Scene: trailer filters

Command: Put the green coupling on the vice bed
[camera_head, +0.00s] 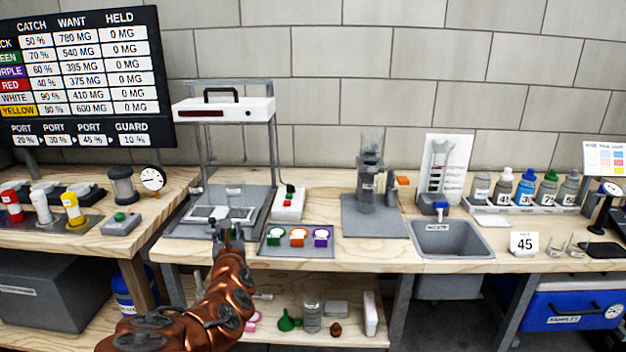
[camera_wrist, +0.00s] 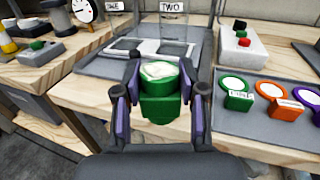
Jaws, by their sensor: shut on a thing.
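My gripper (camera_wrist: 158,92) is shut on a green coupling (camera_wrist: 160,106), a green cylinder with a pale top, held upright between the two fingers. In the head view my gripper (camera_head: 228,232) is at the front edge of the bench, where the coupling is mostly hidden. Beyond it lies a grey platform (camera_head: 262,195) under a tall frame. A pale plate with two dark openings (camera_wrist: 146,56) lies on that platform, apart from the coupling. No label in view names the vice bed, so I cannot tell for sure which surface it is.
A grey tray (camera_head: 270,250) with green, orange and purple pieces is just right of my gripper. A white box with buttons (camera_head: 288,203) stands behind it. A grey press (camera_head: 370,175) and a sink (camera_head: 453,240) are farther right. A clear container (camera_wrist: 174,22) stands behind the plate.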

